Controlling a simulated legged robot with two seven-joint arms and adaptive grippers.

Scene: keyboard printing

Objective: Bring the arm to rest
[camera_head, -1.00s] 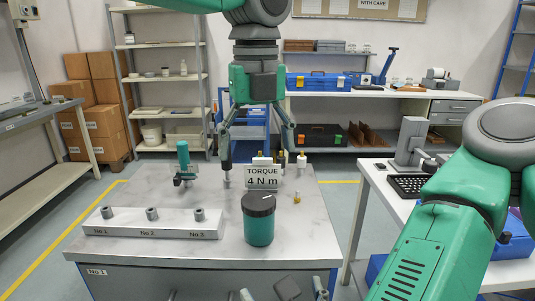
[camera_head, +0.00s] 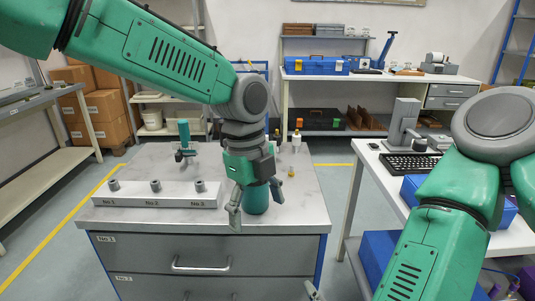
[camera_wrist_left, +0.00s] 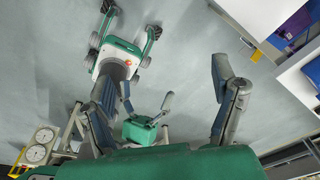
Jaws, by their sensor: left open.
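My left gripper (camera_head: 255,208) hangs fingers down over the front right of the table. It is open and empty, one finger on each side of a teal jar (camera_head: 256,202) in the picture. The jar stands behind it, partly covered; I cannot tell whether they touch. In the left wrist view the two fingers of my left gripper (camera_wrist_left: 168,80) are spread with nothing between them, above the floor. My right arm (camera_head: 430,225) fills the lower right. Only a fingertip of my right gripper (camera_head: 312,290) shows at the bottom edge.
A white holder (camera_head: 155,200) marked No.1 to No.3 sits on the table (camera_head: 115,225), with a green-handled tool (camera_head: 184,140) behind it. Small fittings (camera_head: 291,173) stand at the right. A side desk with a keyboard (camera_head: 410,163) is on the right.

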